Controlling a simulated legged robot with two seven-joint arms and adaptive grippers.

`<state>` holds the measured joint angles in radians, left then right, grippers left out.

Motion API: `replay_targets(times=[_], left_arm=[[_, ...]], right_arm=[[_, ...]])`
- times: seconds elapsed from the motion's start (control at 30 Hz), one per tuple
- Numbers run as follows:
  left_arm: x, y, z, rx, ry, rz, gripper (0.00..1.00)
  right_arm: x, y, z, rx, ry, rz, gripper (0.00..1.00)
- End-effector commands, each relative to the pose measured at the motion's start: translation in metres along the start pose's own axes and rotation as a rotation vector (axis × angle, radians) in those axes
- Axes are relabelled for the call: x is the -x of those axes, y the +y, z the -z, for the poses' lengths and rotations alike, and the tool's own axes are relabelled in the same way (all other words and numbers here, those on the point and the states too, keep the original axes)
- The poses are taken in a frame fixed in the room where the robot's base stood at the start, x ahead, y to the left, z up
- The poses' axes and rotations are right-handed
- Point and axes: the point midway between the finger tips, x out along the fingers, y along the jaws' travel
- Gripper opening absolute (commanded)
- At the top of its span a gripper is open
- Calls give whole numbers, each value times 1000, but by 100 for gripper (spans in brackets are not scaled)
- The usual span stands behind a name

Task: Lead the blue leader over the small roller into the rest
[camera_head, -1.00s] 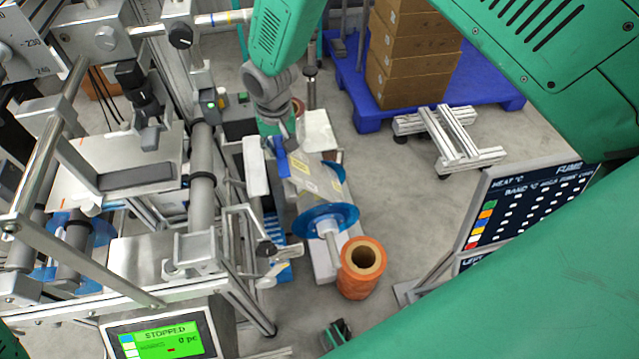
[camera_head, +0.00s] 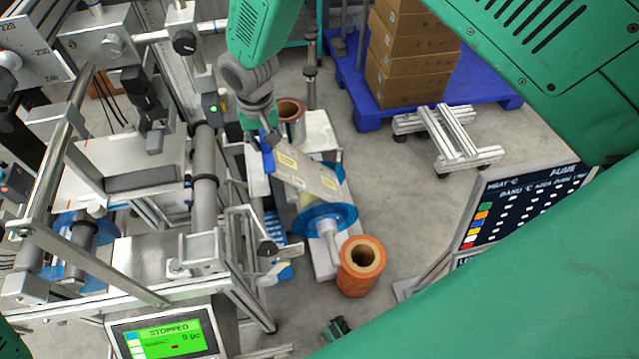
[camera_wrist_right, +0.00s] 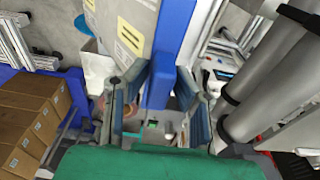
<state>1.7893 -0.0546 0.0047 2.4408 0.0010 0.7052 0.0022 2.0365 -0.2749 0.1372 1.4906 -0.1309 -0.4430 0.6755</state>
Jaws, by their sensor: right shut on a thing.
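My right gripper (camera_head: 262,132) is shut on the blue leader (camera_head: 268,154), beside the machine frame. In the right wrist view the leader (camera_wrist_right: 168,55) runs up as a blue strip from between the fingers (camera_wrist_right: 165,95). It is joined to printed film with yellow labels (camera_head: 305,172), which slopes down to a reel with blue flanges (camera_head: 327,218). Upright-looking grey rollers (camera_head: 205,185) stand left of the gripper, and they also show in the wrist view (camera_wrist_right: 262,85). The leader is apart from them. I cannot tell which part is the small roller or the rest. My left gripper is out of view.
The metal machine frame (camera_head: 235,275) fills the left. A bracket arm (camera_head: 258,222) juts out near the reel. An orange roll (camera_head: 361,275) stands in front of the reel, and a brown core (camera_head: 290,110) behind the gripper. Boxes (camera_head: 408,60) sit on a blue pallet (camera_head: 470,92).

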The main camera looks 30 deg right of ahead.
Motion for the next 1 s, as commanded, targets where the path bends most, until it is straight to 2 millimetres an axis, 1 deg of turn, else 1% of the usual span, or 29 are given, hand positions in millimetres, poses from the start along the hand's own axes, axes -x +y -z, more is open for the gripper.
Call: replay_targets(times=[1.0], left_arm=[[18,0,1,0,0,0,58]], right_arm=[[33,-32,4,0,1,1,0]])
